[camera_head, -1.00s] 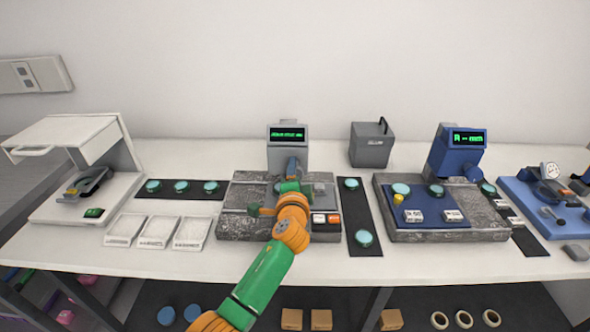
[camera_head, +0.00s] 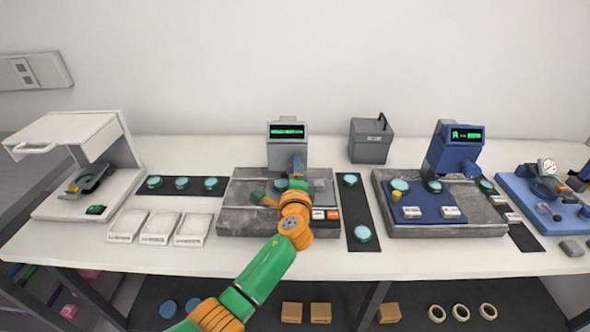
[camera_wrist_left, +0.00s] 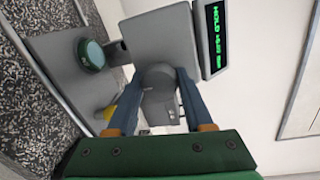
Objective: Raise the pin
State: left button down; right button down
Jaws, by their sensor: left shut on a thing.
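The grey gauge station has a head with a green-lit display (camera_head: 288,131) above a speckled stone base (camera_head: 238,215). My left gripper (camera_head: 297,168) is at this head, its arm covering much of the base. In the left wrist view, the blue fingers of my left gripper (camera_wrist_left: 158,80) are shut on a dark grey rounded part (camera_wrist_left: 156,75) below the head block. I take this part for the pin, but its lower end is hidden. A teal-topped disc (camera_wrist_left: 91,55) sits on a grey plate beside it. The display (camera_wrist_left: 214,40) begins with "HOLD". My right gripper is not in view.
A blue gauge station (camera_head: 455,155) stands to the right, with a grey box (camera_head: 371,141) behind. Dark strips (camera_head: 364,205) with teal discs lie beside the grey base. White trays (camera_head: 160,228) and a white hooded device (camera_head: 70,135) are at left.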

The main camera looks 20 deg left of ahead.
pick_arm(q)
jog(key=shift+f, duration=0.2)
jog(key=c, duration=0.6)
grip_release()
jog(key=shift+o, duration=1.3)
jog(key=shift+a, duration=0.15)
jog(key=v, duration=0.7)
